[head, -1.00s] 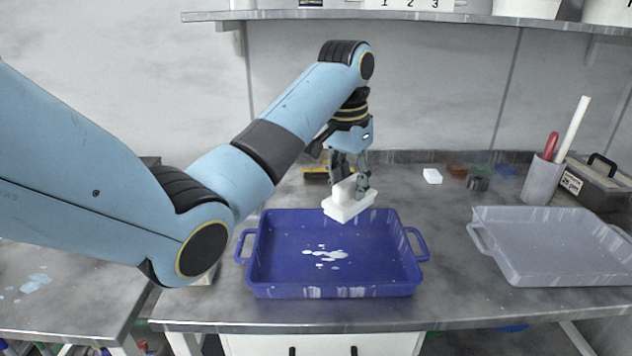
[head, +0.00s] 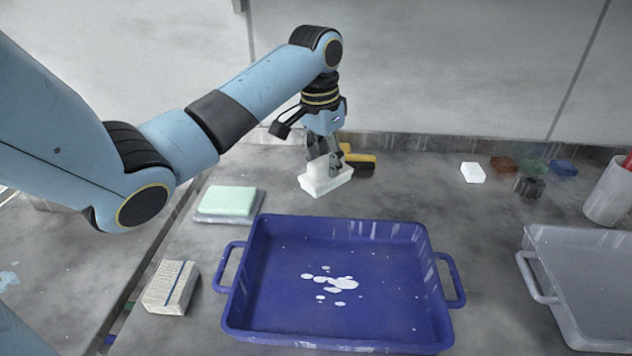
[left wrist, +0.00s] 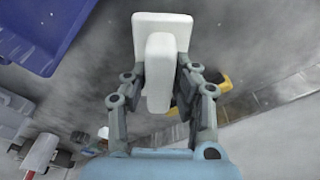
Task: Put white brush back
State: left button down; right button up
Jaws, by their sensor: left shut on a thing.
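The white brush (head: 326,180) is a white block with a raised grip on top. My left gripper (head: 321,160) is shut on that grip, and the brush hangs behind the blue tray, left of its middle. In the left wrist view the brush (left wrist: 176,35) sits between the two fingers of the left gripper (left wrist: 160,85). I cannot tell whether its underside touches the table. A yellow and black object (head: 359,158) lies just behind and right of the brush; part of it is hidden. My right gripper is not in view.
The blue tray (head: 432,238) with white spots inside stands in front. A pale green sponge (head: 228,200) and a striped block (head: 172,286) lie left of it. A grey tray (head: 590,240) stands right. Small blocks, including a white one (head: 472,172), lie at the back right.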

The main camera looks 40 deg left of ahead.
aim_at(316, 183)
pick_arm(q)
jog(key=shift+s+a+f, duration=0.6)
jog(key=shift+a, duration=0.2)
jog(key=shift+f, duration=0.2)
notch_tip(316, 183, down, 4)
jog(key=shift+s+r+b, duration=0.1)
jog(key=shift+r+b, duration=0.1)
jog(key=shift+b, duration=0.2)
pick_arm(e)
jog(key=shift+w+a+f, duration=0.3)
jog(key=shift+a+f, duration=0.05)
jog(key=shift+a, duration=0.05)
pick_arm(q)
jog(key=shift+f, duration=0.1)
jog(key=c, duration=1.1)
grip_release()
jog(key=shift+f, duration=0.1)
jog(key=shift+o, duration=0.2)
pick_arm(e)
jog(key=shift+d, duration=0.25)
